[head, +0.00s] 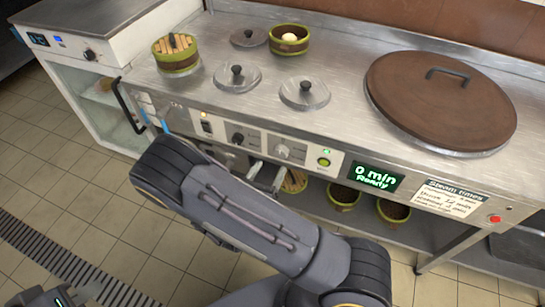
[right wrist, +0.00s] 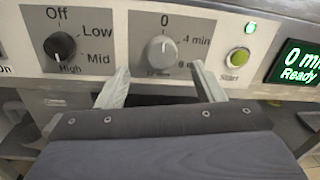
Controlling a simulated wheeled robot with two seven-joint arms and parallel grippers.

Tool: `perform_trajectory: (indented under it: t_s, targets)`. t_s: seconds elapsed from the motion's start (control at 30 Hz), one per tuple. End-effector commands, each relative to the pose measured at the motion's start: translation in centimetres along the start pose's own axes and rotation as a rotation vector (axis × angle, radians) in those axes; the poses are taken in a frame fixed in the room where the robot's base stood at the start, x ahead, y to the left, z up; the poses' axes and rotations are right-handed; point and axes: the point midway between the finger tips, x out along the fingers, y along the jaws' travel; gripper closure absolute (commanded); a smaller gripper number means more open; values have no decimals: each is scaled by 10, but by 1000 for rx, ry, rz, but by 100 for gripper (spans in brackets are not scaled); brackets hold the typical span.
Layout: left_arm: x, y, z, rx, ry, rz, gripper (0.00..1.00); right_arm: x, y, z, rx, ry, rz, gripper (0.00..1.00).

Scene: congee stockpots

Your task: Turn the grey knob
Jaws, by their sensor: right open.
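The grey knob (head: 283,152) is on the steamer's front panel, between the black knob and the green start button. In the right wrist view the grey knob (right wrist: 161,50) is centred under the "0" mark, with "4 min" to its right. My right gripper (head: 270,169) is open and empty in front of the panel. In the right wrist view its fingertips (right wrist: 160,67) straddle the space just below the knob, one to each side; I see no contact. My left gripper (head: 84,293) is only partly in view at the bottom left, away from the panel.
The black knob (right wrist: 60,45) has Off, Low, Mid and High marks. The green start button (right wrist: 238,57) and a display (head: 373,176) reading "0 min Ready" are to the right. Bamboo steamers (head: 177,57) and a large brown lid (head: 440,102) are on top.

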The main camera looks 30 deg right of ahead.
Motion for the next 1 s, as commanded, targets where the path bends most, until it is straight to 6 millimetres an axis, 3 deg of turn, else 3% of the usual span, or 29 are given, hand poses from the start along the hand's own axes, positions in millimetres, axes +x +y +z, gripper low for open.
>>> perform_trajectory:
  t_s: [0.3,0.7,1.0]
  targets:
    - [2,-1,1,0,0,0,79,49,-1,-1,2,3,-6,38]
    - [2,-1,1,0,0,0,79,59,-1,0,2,3,-4,38]
    - [2,-1,1,0,0,0,79,59,-1,0,2,3,-4,76]
